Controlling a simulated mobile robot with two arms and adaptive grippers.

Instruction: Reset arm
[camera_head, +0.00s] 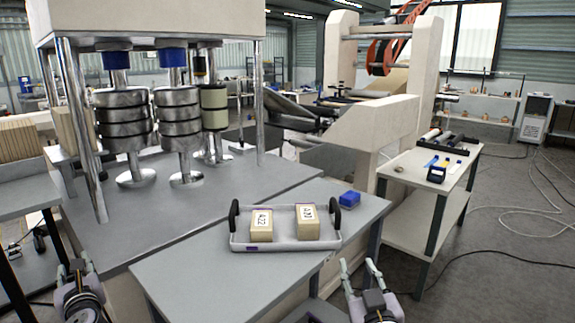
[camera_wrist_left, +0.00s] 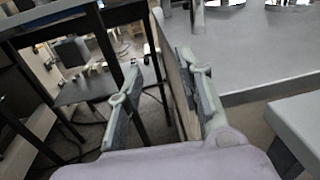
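My right gripper (camera_head: 358,270) shows at the bottom of the head view, right of centre, in front of the grey table (camera_head: 190,282). Its two fingers are spread, with nothing between them. My left gripper (camera_head: 75,268) shows at the bottom left of the head view, beside the table's left side. In the left wrist view my left gripper (camera_wrist_left: 165,80) has its fingers apart and empty, above the floor next to a dark-legged table. Neither gripper touches any object that I can see.
A white tray (camera_head: 285,246) with black handles holds two labelled blocks, a left one (camera_head: 262,225) and a right one (camera_head: 307,222). A press machine (camera_head: 150,25) stands at back left, a white side table (camera_head: 410,205) at right. Floor at right carries cables.

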